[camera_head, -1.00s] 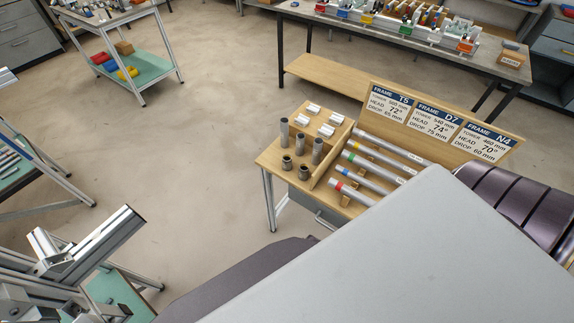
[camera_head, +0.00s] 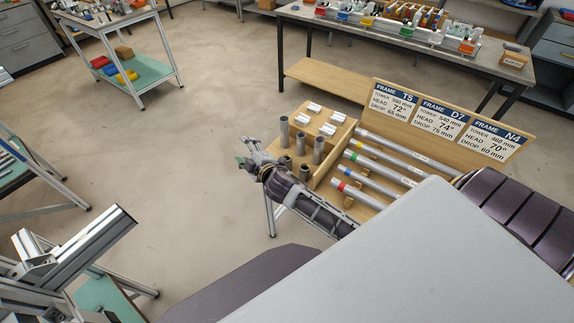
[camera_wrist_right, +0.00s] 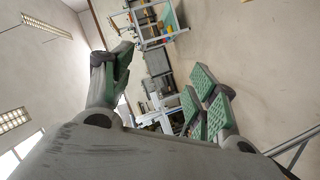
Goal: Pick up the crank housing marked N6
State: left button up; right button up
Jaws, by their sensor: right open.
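Several small metal cylinders stand on the wooden parts tray (camera_head: 330,182). The short ones at its near left, such as this short cylinder (camera_head: 304,172), may be crank housings. Taller tubes (camera_head: 284,130) stand behind them. No N6 mark is legible on any of them. My right gripper (camera_head: 246,151) is open and empty, just left of the tray, and its forearm crosses in front of the tray's near edge. In the right wrist view the green-padded fingers (camera_wrist_right: 160,92) are spread with nothing between them. My left gripper is not in view.
Long colour-banded tubes (camera_head: 386,168) lie on the tray, with white parts (camera_head: 328,129) behind. A sign board (camera_head: 438,118) reading T5, D7 and N4 stands at its back. A grey bench (camera_head: 400,33) is beyond. Floor left of the tray is clear.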

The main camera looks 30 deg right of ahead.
jog(key=w+a+r+n+t+y, duration=0.3)
jog(key=a+r+n+y, duration=0.15)
jog(key=r+n, duration=0.4)
jog(key=s+a+r+n+g+y, duration=0.3)
jog(key=a+r+n+g+y, duration=0.45)
jog(key=a+n+y, duration=0.6)
jog(key=s+d+f+n+g+h+b, duration=0.1)
jog(key=s+d+f+n+g+h, duration=0.2)
jog(key=n, duration=0.4)
jog(key=s+d+f+n+g+h, duration=0.1)
jog(key=f+n+g+h, duration=0.3)
jog(key=n, duration=0.4)
jog(key=d+f+n+g+h, duration=0.3)
jog(key=d+f+h, duration=0.15)
jog(key=d, duration=0.45)
jog(key=d+r+n+h, duration=0.1)
jog(key=d+h, duration=0.6)
jog(key=d, duration=1.1)
jog(key=shift+w+d+n+g+b, duration=0.3)
jog(key=shift+w+d+g, duration=0.05)
jog(key=shift+d+g, duration=0.1)
jog(key=shift+a, duration=0.1)
